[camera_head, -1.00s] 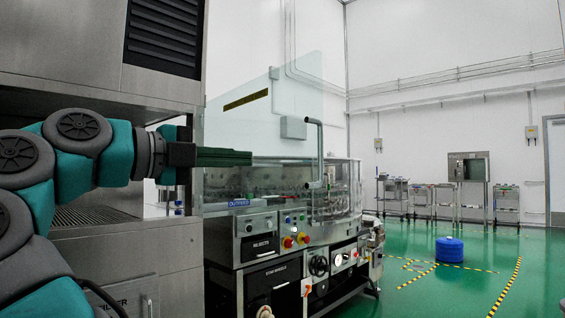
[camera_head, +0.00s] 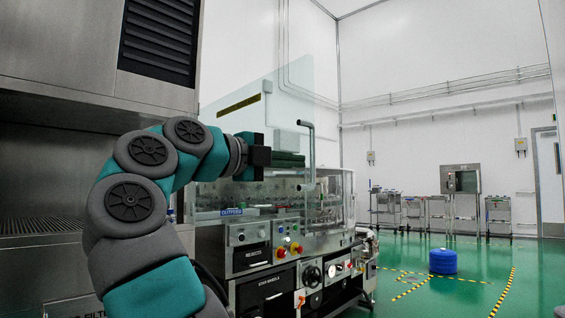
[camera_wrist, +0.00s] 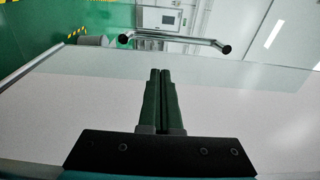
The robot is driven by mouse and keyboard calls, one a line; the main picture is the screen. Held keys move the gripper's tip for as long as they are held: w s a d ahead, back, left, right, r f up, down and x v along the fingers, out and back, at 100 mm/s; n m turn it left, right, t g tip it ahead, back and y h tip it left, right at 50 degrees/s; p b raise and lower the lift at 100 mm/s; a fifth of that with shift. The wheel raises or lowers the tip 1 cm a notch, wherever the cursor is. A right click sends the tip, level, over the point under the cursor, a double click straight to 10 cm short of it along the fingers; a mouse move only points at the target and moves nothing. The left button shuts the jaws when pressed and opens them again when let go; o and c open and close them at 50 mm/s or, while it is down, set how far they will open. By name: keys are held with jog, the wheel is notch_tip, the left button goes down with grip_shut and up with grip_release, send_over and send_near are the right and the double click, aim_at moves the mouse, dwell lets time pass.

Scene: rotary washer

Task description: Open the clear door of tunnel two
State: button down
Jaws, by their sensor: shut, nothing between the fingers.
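The clear door (camera_head: 262,92) stands as a tall transparent panel above the rotary washer, with a dark strip across its upper part. Its metal bar handle (camera_head: 311,150) is upright at the panel's right side. In the wrist view the handle (camera_wrist: 175,39) lies across the top, just beyond the panel's edge. My gripper (camera_head: 303,160) is shut and empty, close to the handle's left in the head view.
The washer's front (camera_head: 262,245) carries buttons, knobs and drawers below the clear housing. A steel cabinet (camera_head: 60,40) stands at the left. A blue drum (camera_head: 443,261) sits on the open green floor at right, among yellow-black floor stripes.

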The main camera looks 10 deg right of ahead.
dwell(0.3)
jog(key=w+d+n+t+y+p, duration=0.2)
jog(key=w+d+p, duration=0.1)
jog(key=w+d, duration=0.4)
jog(key=w+d+n+t+y+p, duration=0.2)
jog(key=w+d, duration=0.4)
jog(key=d, duration=0.7)
jog(key=shift+w+t+p, duration=0.35)
jog(key=shift+t+p, duration=0.35)
jog(key=shift+p, duration=0.4)
jog(key=shift+s, duration=0.1)
